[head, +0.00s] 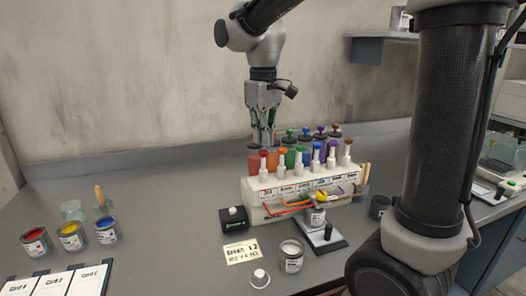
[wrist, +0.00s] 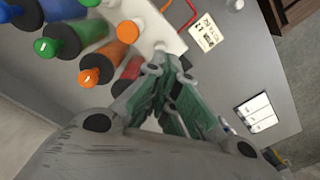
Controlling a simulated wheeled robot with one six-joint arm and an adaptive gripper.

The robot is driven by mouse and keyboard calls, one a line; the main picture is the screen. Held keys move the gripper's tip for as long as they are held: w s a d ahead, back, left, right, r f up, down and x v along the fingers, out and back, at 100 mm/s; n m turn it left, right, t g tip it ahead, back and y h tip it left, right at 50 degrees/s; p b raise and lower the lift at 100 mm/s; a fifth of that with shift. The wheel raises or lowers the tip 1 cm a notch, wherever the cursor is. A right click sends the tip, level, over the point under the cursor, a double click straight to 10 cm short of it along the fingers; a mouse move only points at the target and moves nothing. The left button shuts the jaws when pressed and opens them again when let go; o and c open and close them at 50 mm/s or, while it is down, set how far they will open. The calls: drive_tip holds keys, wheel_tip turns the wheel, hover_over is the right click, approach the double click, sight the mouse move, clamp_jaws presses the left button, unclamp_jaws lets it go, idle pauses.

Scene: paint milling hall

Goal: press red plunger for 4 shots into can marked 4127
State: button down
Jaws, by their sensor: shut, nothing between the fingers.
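My gripper (head: 264,143) is shut and empty, pointing down over the left, red end of the dispenser in the head view. In the wrist view its fingertips (wrist: 168,62) are together beside the dispenser's white body. The red plunger (head: 263,158) is the leftmost of the front row, just below my fingertips; I cannot tell whether they touch. The red cylinder shows partly behind the fingers in the wrist view (wrist: 127,74). Another open can (head: 291,256) stands in front. No number 4127 is readable on either.
The white dispenser (head: 253,196) carries several coloured cylinders, with knobs behind. A handwritten note (head: 241,252), a white lid (head: 260,278) and a black box with a white button (head: 233,219) lie nearby. Open red, yellow and blue paint cans (head: 71,237) stand left, behind white cards (head: 55,283).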

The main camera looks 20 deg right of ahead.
drive_tip(key=shift+r, duration=0.1)
drive_tip(key=shift+r, duration=2.4)
drive_tip(key=shift+w, duration=0.15)
drive_tip(key=s+d+f+m+t, duration=0.2)
drive_tip(key=s+d+m, duration=0.1)
drive_tip(key=s+d, duration=0.4)
drive_tip(key=s+d+f+m+t, duration=0.2)
drive_tip(key=s+d, duration=0.6)
drive_tip(key=s, duration=0.4)
drive_tip(key=shift+s+f+m, duration=0.15)
drive_tip(key=shift+f+m, duration=0.35)
drive_tip(key=shift+f, duration=0.35)
